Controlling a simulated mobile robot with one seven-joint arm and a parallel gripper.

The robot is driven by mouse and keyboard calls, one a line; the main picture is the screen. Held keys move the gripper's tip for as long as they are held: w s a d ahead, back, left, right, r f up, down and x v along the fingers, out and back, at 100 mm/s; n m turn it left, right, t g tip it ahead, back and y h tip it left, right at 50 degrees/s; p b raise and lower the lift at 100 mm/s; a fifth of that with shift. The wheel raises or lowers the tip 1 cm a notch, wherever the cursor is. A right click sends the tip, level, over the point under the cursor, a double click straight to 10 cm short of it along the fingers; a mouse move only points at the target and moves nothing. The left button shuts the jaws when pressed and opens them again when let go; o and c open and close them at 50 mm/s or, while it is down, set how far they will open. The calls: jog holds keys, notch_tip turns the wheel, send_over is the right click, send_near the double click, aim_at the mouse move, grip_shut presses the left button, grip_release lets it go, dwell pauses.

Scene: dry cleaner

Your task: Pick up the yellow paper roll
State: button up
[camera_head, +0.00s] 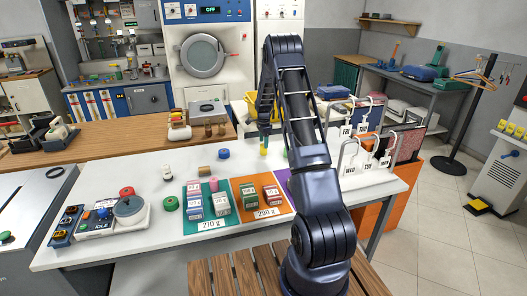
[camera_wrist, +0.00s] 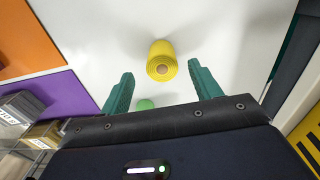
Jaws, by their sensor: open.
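The yellow paper roll (camera_wrist: 161,60) shows its coiled end and pale core in the wrist view, resting on the white table. My gripper (camera_wrist: 159,76) is open, with its two teal fingers to the left and right of the roll in that picture. The roll appears beyond the fingertips and nothing is held. In the head view my gripper (camera_head: 264,136) points down over the white table, and a small bit of the yellow roll (camera_head: 263,151) shows just below it. Whether the fingers touch it cannot be told.
A green round item (camera_wrist: 146,104) lies near the left finger. Orange (camera_head: 259,197) and purple mats lie nearby, the orange one bearing small boxes. A blue roll (camera_head: 223,154) stands to the left. A rack with day tags (camera_head: 366,160) stands on the right.

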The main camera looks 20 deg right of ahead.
aim_at(264, 150)
notch_tip(264, 150, down, 5)
jog(key=shift+w+d+f, duration=0.1)
jog(key=shift+w, duration=0.05)
jog(key=c, duration=1.1)
jog(key=shift+o, duration=0.2)
jog(key=shift+r, duration=0.2)
